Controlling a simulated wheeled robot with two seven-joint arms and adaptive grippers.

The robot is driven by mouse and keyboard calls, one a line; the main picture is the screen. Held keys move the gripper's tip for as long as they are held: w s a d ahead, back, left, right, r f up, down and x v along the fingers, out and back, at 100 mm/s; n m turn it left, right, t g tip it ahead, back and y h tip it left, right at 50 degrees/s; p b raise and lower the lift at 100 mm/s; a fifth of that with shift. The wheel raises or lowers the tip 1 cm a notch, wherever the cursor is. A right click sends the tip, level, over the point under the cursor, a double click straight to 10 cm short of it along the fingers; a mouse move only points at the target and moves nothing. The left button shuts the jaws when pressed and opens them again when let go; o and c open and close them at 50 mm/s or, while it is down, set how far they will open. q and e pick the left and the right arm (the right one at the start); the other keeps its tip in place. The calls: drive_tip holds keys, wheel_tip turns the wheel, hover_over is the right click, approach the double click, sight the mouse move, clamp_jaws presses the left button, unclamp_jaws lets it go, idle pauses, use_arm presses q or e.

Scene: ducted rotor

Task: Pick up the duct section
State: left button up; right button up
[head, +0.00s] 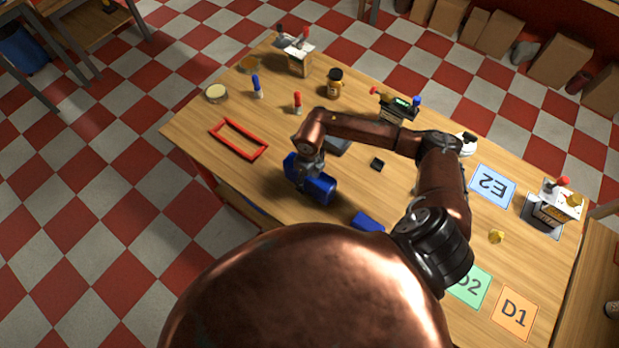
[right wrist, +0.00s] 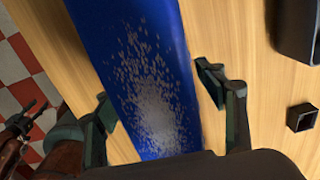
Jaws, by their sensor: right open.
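A blue piece, which I take to be the duct section (head: 321,189), lies on the table under my right gripper (head: 309,174) in the head view. In the right wrist view the blue piece (right wrist: 140,60) runs as a broad band between the two fingers of the right gripper (right wrist: 162,100), with pale speckles on its surface. The fingers are open, one on each side of it; contact cannot be told. A dark pronged part with copper behind it, perhaps my left gripper (right wrist: 22,122), shows at the lower left of the right wrist view.
A second blue piece (head: 367,221) lies closer in, partly hidden by my body. A red frame (head: 238,139) lies to the left.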

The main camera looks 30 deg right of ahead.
drive_tip(key=c, duration=1.3)
drive_tip(key=shift+r, duration=0.15)
drive_tip(key=shift+c, duration=0.2)
